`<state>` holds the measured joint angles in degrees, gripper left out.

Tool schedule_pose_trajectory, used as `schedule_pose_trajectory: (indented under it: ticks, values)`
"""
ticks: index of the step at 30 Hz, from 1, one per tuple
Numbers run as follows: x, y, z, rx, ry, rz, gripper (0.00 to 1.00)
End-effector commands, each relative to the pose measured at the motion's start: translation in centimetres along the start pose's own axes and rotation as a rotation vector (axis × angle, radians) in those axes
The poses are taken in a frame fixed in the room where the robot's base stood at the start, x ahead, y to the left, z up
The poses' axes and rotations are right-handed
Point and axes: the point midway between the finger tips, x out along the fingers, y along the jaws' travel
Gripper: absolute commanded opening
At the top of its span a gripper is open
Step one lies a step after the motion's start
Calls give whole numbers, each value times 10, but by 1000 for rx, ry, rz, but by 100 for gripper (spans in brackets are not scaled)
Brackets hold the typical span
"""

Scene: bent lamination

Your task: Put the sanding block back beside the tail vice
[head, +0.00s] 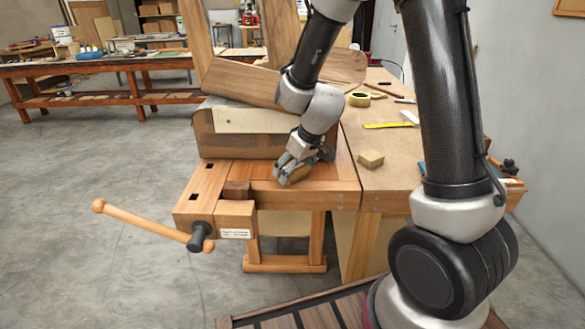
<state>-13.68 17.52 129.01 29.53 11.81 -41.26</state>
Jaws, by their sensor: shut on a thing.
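My gripper (291,169) is low over the workbench top, right of the tail vice (236,217). It is shut on a small brownish block, which appears to be the sanding block (298,175). The fingers hide much of it, and I cannot tell whether it touches the bench top. The tail vice is at the bench's front left corner, with a dark screw, a white label and a long wooden handle reaching left.
A bent wooden piece on a thick form (246,133) stands just behind my gripper. The side table (390,181) on the right holds a small tan block (370,159), a tape roll (360,99) and a yellow rule (388,125). Bare bench top (333,185) lies right of my gripper.

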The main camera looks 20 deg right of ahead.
Motion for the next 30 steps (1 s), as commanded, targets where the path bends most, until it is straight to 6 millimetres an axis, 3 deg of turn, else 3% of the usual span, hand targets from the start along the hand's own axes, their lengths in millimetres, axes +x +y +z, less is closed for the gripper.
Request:
schedule_pose_trajectory:
  ticks: [14, 15, 17, 30]
  values:
    - [7, -3, 3, 1, 0, 0, 58]
    - [7, -4, 2, 1, 0, 0, 87]
    - [7, -4, 2, 0, 0, 0, 98]
    - [4, -4, 1, -3, 0, 0, 100]
